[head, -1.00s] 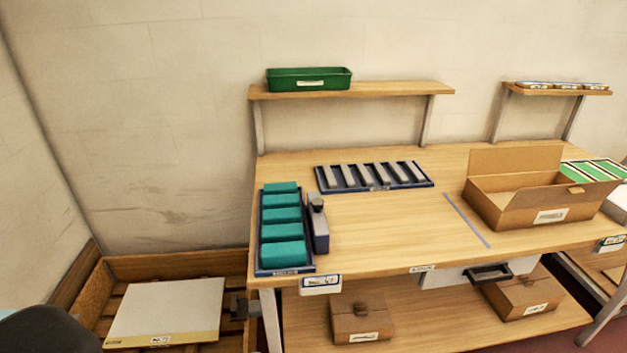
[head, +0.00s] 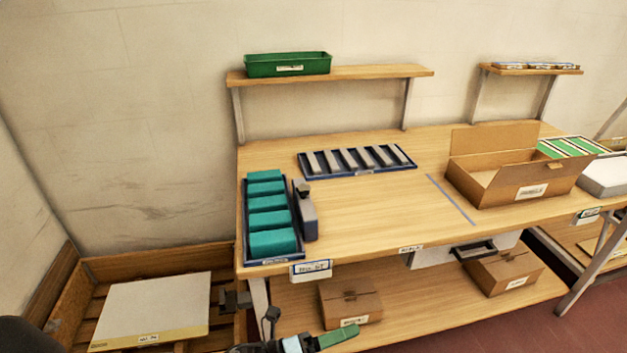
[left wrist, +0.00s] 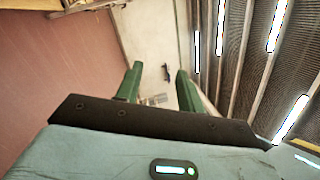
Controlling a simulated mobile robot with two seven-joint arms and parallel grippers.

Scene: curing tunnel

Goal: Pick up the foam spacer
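Several teal blocks (head: 268,219) sit in a row in a dark blue tray (head: 248,253) at the left end of the workbench. Several grey bars (head: 349,159) lie side by side in another blue tray (head: 344,174) farther back. I cannot tell for certain which of these is the foam spacer. My left gripper (head: 348,334) has green fingers and is low at the bottom edge of the head view, in front of the bench and below its top. In the left wrist view its fingers (left wrist: 157,85) are apart with nothing between them. My right gripper is not in view.
A grey device (head: 305,213) stands right of the teal blocks. An open cardboard box (head: 520,193) is on the right, past a blue line. A green bin (head: 288,66) is on the shelf above. Boxes (head: 350,302) stand on the lower shelf. The bench's middle is clear.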

